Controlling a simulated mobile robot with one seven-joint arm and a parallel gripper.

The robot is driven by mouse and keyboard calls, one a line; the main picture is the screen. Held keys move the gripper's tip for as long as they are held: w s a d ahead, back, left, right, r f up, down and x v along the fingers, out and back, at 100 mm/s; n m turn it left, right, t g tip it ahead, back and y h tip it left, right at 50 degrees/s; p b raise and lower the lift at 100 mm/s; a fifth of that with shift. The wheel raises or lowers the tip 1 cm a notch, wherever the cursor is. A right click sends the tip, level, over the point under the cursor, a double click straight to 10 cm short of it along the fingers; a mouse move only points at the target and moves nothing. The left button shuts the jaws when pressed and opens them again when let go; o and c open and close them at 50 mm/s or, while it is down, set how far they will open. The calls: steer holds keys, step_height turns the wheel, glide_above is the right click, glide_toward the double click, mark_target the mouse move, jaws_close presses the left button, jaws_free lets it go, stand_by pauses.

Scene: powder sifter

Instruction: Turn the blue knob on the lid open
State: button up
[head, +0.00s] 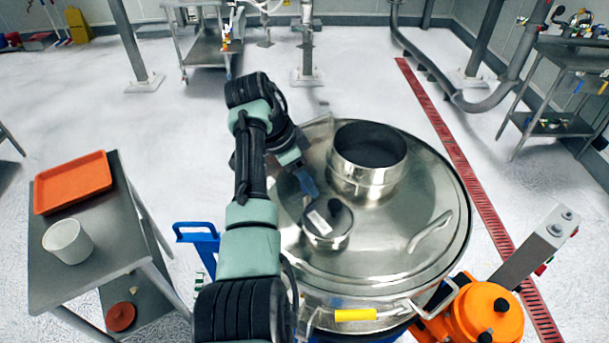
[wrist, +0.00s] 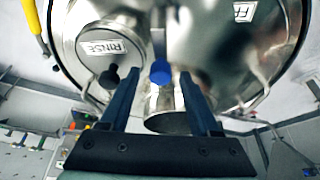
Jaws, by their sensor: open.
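The blue knob (wrist: 160,72) shows in the wrist view as a small round shape on the steel lid (wrist: 215,55). In the head view I cannot make out the knob; my arm and gripper cover that part of the lid (head: 385,255). My gripper (wrist: 159,76) is open, with one dark blue finger on each side of the knob in the picture. I cannot tell how far the fingertips are from the knob. In the head view my gripper (head: 308,183) is low over the lid's left part, between the open steel collar and the small round cap.
The steel collar (head: 362,183) and the small cap (head: 326,230) with a black knob, marked RINSE in the wrist view, stand close to my gripper. A curved handle (head: 430,232) is on the lid's right. A side table (head: 100,240) with an orange tray (head: 73,182) stands left.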

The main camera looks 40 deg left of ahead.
steer(key=p+v, duration=0.2)
steer(key=v, duration=1.1)
steer(key=shift+w, duration=0.1)
